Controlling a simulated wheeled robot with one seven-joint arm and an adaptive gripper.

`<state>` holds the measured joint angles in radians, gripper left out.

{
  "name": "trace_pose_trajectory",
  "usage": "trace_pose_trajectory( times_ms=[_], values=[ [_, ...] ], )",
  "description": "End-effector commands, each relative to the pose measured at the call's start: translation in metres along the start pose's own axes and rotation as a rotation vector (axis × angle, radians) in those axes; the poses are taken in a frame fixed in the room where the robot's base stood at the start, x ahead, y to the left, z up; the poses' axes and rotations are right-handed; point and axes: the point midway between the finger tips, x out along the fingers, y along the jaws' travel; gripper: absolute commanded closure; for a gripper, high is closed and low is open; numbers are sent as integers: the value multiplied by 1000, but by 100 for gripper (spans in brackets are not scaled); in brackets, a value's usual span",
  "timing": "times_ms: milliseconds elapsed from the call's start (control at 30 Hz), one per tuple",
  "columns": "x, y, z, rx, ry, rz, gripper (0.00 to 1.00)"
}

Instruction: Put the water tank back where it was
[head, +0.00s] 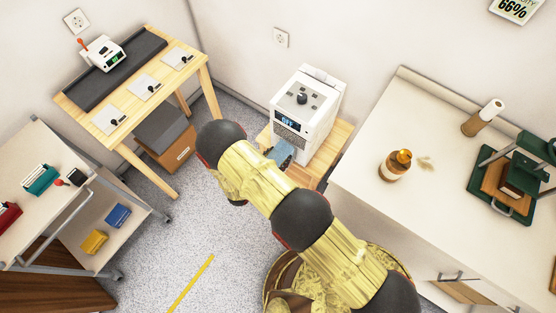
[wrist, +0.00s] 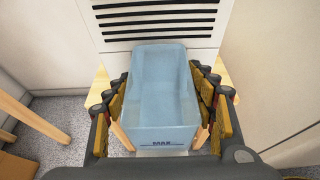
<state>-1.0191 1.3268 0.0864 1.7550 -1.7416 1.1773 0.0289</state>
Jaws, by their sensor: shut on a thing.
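The water tank (wrist: 160,88) is a pale blue, see-through, open-topped box with dark marking on its near wall. My gripper (wrist: 164,100) is shut on it, with a finger along each side. The tank looks level and empty. Its far end is at the white dehumidifier (wrist: 155,50), below the black vent slots. I cannot tell whether that end is inside the machine or just in front. In the head view the dehumidifier (head: 305,108) stands with its display reading OFF, and a bit of the blue tank (head: 281,152) shows beside my arm, which hides most of my gripper.
The dehumidifier stands on a low wooden stand (head: 335,150). A white counter (head: 365,135) with a brown bottle (head: 396,165) is close on the right. A wooden table (head: 78,98) and a cart (head: 75,185) are left. Speckled floor (head: 190,220) is open between.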

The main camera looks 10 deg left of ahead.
Motion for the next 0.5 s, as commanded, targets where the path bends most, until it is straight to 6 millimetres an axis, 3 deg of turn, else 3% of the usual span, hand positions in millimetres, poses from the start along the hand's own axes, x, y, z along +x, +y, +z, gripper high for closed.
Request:
trace_pose_trajectory(
  times_ms=[233, 300, 433, 467, 500],
  values=[
    [13, 1, -30, 0, 1, 0, 86],
    [14, 2, -32, 1, 2, 1, 100],
    [13, 1, -31, 0, 4, 1, 100],
    [13, 1, -32, -1, 5, 1, 44],
    [13, 1, -32, -1, 4, 1, 41]
  ],
)
